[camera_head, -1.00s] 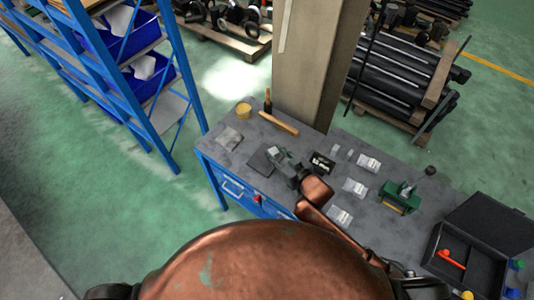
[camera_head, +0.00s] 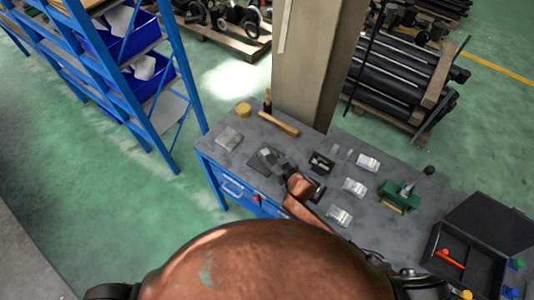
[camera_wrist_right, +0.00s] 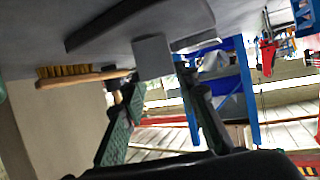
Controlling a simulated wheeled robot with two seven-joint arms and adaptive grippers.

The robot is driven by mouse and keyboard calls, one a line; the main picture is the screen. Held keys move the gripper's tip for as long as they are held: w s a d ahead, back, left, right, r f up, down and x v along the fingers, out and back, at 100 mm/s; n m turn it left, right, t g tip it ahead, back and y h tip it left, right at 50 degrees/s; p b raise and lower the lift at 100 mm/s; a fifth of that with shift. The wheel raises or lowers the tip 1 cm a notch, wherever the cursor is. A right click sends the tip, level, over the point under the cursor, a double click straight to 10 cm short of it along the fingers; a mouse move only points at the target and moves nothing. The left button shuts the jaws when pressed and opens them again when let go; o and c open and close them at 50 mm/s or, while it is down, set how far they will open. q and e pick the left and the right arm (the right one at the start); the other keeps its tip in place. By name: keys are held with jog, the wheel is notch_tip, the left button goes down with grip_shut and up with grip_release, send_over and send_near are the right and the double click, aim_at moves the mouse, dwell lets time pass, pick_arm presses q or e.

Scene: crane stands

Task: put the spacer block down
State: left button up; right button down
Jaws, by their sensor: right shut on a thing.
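The spacer block (camera_wrist_right: 152,57) is a small plain grey block between the fingertips of my right gripper (camera_wrist_right: 157,82) in the right wrist view. The gripper is shut on it. A dark flat pad (camera_wrist_right: 100,28) lies close to the block in that view; I cannot tell whether they touch. In the head view my right gripper (camera_head: 268,154) is low over the left part of the workbench, beside the dark pad (camera_head: 256,163). My left gripper is not in view.
A pillar (camera_head: 312,70) stands behind.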

jog(key=shift+f, duration=0.1)
jog(key=c, duration=1.5)
grip_release()
jog(key=shift+f, duration=0.1)
jog(key=shift+r, duration=0.25)
jog(key=v, duration=1.2)
